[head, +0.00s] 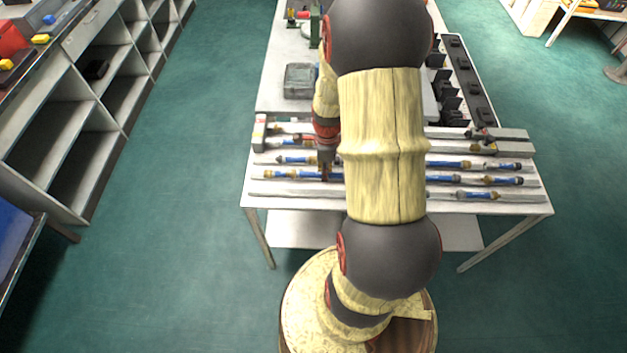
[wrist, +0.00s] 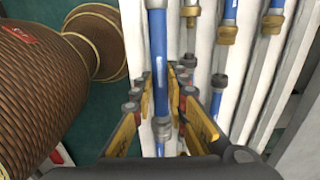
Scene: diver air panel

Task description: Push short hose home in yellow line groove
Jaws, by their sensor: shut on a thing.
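A short blue hose (wrist: 156,50) with a metal end fitting lies between the fingers of my gripper (wrist: 165,95) in the wrist view. My gripper is shut on it. In the head view my gripper (head: 326,172) points down at the front rows of the table, and this hose (head: 303,174) shows just to its left, along a pale rail. I cannot tell whether the hose is seated or sits above its groove. No yellow line marking is clear, so I cannot tell which groove is the yellow one. My arm hides the middle of the rows.
Several other blue hoses with brass and grey fittings (wrist: 228,12) lie in parallel rows on the white table (head: 256,203). A grey case (head: 299,80) stands farther back. A row of black fittings (head: 467,80) stands at the back right. Shelves (head: 95,95) stand at the left.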

